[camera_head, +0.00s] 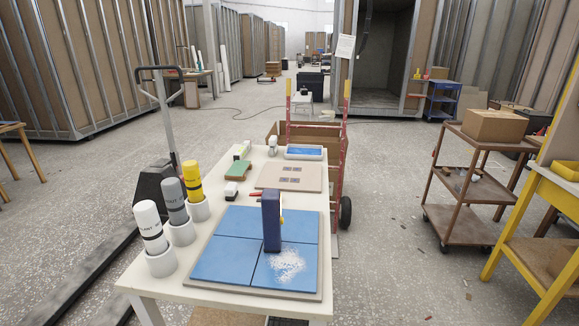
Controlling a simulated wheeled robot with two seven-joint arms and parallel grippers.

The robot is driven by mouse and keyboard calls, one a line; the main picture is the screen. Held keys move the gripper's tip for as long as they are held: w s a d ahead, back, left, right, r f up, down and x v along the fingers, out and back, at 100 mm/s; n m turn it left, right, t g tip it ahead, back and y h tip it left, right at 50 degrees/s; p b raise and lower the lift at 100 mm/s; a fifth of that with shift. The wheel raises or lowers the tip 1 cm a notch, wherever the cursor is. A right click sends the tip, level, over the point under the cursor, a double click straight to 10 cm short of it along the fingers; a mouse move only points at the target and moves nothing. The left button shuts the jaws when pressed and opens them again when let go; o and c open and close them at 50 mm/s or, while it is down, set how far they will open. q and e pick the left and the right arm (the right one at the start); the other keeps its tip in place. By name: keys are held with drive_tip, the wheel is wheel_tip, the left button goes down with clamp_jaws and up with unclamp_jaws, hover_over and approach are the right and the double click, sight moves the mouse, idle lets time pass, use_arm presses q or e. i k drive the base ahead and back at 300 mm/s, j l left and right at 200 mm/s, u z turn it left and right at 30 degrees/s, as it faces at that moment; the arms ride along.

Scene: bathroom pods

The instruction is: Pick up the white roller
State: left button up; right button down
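No thing in the camera_head view is clearly a white roller. A small white rounded object (272,146) stands at the far end of the white table, left of a blue-topped tray; it may be the roller, but it is too small to tell. A white and green object (240,151) lies to its left, and a small white block with dark and red parts (231,190) lies nearer. Neither of my grippers shows in this view.
The white table (190,268) holds a blue tiled panel (222,262) with white powder and an upright dark blue block (271,222). White, grey and yellow bottles (148,222) stand in white cups along its left edge. A red hand truck (343,150) stands behind; a brown cart (462,212) stands right.

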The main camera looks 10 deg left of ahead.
sight(273, 146)
drive_tip(key=i+l+u, duration=0.15)
drive_tip(key=l, duration=0.45)
drive_tip(key=i+l+u, duration=0.1)
drive_tip(key=l, duration=0.5)
drive_tip(key=i+l+u, duration=0.15)
drive_tip(key=l, duration=0.45)
drive_tip(key=i+l+u, duration=0.15)
drive_tip(key=i+l, duration=0.25)
drive_tip(key=i+l+u, duration=0.2)
drive_tip(key=i+l, duration=0.2)
drive_tip(key=l, duration=0.15)
drive_tip(key=i+l+u, duration=0.15)
drive_tip(key=i+l, duration=0.2)
drive_tip(key=l, duration=0.2)
